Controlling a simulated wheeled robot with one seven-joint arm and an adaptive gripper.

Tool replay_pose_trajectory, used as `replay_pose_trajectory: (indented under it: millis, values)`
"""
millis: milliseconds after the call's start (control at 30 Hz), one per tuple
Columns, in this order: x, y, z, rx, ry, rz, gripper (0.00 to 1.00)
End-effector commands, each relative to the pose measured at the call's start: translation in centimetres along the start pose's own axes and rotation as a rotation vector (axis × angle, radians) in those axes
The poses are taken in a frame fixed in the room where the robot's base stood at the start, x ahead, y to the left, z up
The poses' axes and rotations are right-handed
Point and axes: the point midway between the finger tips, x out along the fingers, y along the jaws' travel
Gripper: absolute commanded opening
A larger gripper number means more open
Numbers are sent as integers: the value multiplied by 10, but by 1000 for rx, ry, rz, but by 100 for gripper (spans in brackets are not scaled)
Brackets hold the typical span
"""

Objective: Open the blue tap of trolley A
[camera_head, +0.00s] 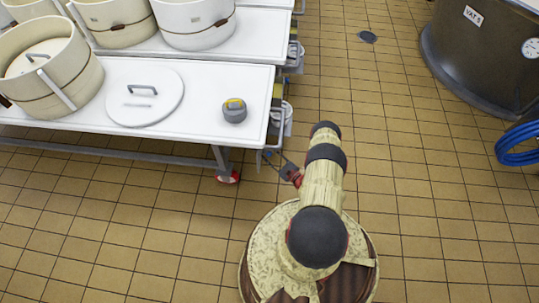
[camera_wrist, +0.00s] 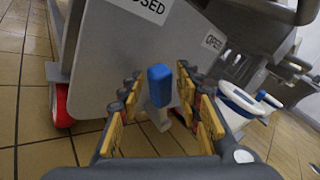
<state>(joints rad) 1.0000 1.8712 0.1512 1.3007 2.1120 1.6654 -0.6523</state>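The blue tap handle (camera_wrist: 160,87) stands out in front of a grey plate (camera_wrist: 115,50) in the wrist view. The plate carries a partly cut-off label ending in "OSED" (camera_wrist: 150,8) and an "OPEN" label (camera_wrist: 213,42). My gripper (camera_wrist: 158,82) is open, with its yellow-padded fingers on either side of the blue handle; I see gaps between pads and handle. In the head view my gripper (camera_head: 290,172) is low beside the near end of the white trolley (camera_head: 215,82), largely hidden by my arm. No letter naming the trolley is readable.
A grey device with a yellow top (camera_head: 234,110) and a round white lid (camera_head: 145,97) lie on the trolley. A blue-rimmed white bucket (camera_wrist: 245,100) is right of my gripper. A red caster (camera_head: 228,177) stands below. Tiled floor is free towards the vat (camera_head: 480,60).

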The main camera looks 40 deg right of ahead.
Motion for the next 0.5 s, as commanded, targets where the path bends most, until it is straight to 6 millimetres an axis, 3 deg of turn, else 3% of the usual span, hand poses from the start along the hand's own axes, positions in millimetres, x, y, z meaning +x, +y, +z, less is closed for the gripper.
replay_pose_trajectory:
  millis: [500]
  values:
    - [0, 0, 0, 0, 0, 0, 7]
